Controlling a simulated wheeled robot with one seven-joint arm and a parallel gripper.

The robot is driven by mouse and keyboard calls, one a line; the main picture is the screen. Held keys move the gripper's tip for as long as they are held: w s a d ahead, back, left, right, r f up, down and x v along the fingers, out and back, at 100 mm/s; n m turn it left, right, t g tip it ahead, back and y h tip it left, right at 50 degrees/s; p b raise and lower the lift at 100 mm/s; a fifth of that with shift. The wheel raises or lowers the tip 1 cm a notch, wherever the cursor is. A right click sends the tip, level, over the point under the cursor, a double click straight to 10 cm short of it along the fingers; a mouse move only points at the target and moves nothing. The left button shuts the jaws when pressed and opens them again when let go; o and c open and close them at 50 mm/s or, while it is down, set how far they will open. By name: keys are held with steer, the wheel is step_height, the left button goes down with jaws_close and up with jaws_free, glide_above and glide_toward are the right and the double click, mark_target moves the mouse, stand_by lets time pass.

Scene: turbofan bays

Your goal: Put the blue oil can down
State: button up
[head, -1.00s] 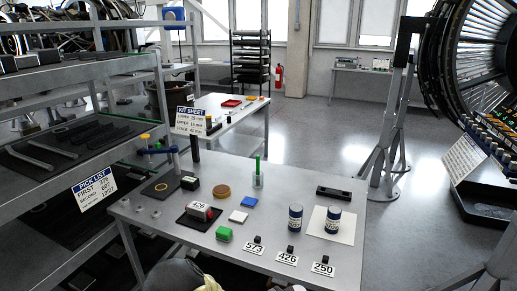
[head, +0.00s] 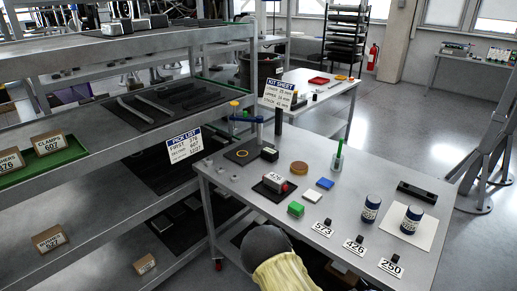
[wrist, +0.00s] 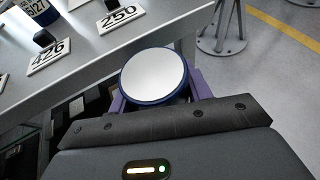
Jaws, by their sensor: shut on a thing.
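My gripper (wrist: 158,90) is shut on a round can with a dark blue rim and a plain pale end face, the blue oil can (wrist: 153,72). It is seen end-on in the wrist view, with purple fingers at its sides. The can is in front of the near edge of the workbench (wrist: 95,70), not over its top. Its side and any label are hidden. In the head view, the gripper and the held can are out of sight below the frame.
Two blue cans stand on the workbench, one (head: 371,209) on bare metal, one (head: 411,220) on a white sheet (head: 427,236). Cards 573 (head: 323,229), 426 (head: 354,246) and 250 (head: 391,267) line the near edge. A shelf rack (head: 90,150) stands at left.

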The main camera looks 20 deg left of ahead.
steer(key=f+n+t+y, duration=0.1)
steer(key=f+n+y, duration=0.1)
steer(key=w+f+n+t+y, duration=0.1)
steer(key=f+n+y, duration=0.2)
steer(key=shift+t, duration=0.4)
step_height(320, 180, down, 5)
steer(key=s+a+n+y, duration=0.1)
steer(key=s+n+y, duration=0.2)
steer(key=y, duration=0.1)
steer(key=shift+a+f+t, duration=0.15)
steer(key=shift+a+t, duration=0.25)
steer(key=shift+w, duration=0.1)
